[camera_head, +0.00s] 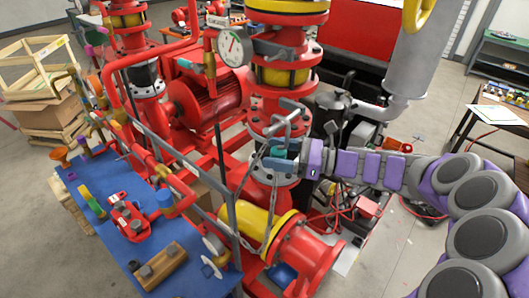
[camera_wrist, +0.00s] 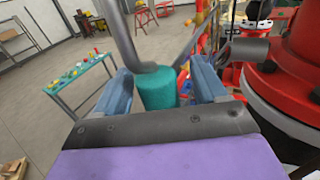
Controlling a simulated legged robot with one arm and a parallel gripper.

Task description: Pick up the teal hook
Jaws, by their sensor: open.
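The teal hook (camera_wrist: 157,90) has a short teal cylindrical grip with a thick grey bent bar rising from it. In the wrist view the teal grip stands between the two blue fingers of my gripper (camera_wrist: 163,82), with the bar running up out of the frame. My gripper is open, with a finger on either side of the grip. In the head view my gripper (camera_head: 281,156) is beside the red pipe column. A little of the teal hook (camera_head: 279,141) shows there, partly hidden by the fingers. I cannot tell whether any finger touches it.
A red flanged pipe (camera_wrist: 293,75) stands close on the right in the wrist view. A chain (camera_head: 241,195) hangs near the column in the head view. A pressure gauge (camera_head: 230,47) is above left. A blue bench (camera_head: 105,178) with parts stands at left.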

